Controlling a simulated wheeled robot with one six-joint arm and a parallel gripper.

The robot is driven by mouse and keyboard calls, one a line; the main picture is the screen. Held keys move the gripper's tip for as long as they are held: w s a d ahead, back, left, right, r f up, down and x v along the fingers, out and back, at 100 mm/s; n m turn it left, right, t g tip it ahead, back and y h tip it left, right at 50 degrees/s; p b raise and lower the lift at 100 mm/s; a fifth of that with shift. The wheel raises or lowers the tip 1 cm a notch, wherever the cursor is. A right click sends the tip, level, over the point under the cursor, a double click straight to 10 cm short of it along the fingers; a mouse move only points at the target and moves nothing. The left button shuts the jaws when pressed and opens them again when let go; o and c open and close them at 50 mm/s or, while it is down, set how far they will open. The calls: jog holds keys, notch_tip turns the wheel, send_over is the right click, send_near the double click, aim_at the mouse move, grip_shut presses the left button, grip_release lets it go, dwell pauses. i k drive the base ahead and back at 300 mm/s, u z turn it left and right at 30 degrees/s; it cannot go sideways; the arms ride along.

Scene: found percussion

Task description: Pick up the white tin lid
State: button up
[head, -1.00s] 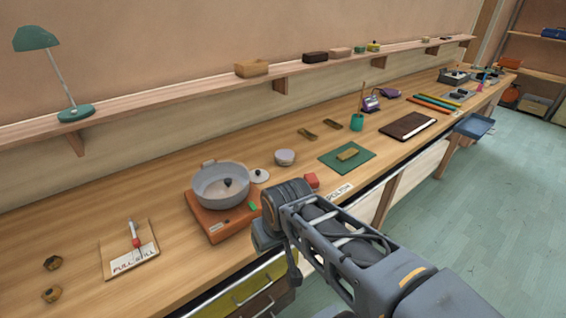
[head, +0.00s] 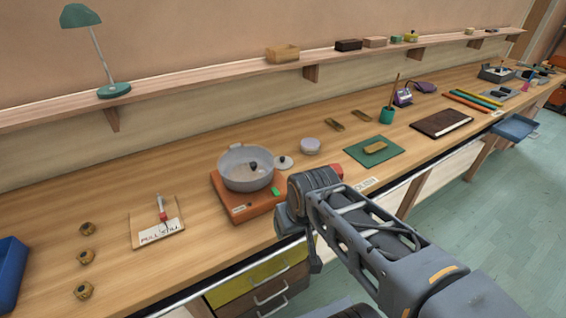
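A small white disc with a dark knob, which looks like the white tin lid (head: 284,162), lies on the workbench just right of a grey pot (head: 238,178). A pale round tin (head: 309,146) stands just beyond it to the right. My arm reaches in from the lower right, and its wrist is in front of the lid, nearer the bench's front edge. My gripper (head: 298,230) is largely hidden by the wrist, so its fingers cannot be made out. Nothing is seen held.
The pot sits on an orange base (head: 240,208). A red block (head: 331,170) and a green mat (head: 374,152) lie to the right. A clipboard (head: 157,224) and several brown knobs are at the left. A blue bin (head: 10,272) stands at the left edge. Bare bench lies behind the pot.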

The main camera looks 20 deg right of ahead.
aim_at(282, 163)
jog(key=u, duration=2.85)
jog(key=k, duration=1.7)
jog(key=z, duration=1.9)
jog(key=i, duration=1)
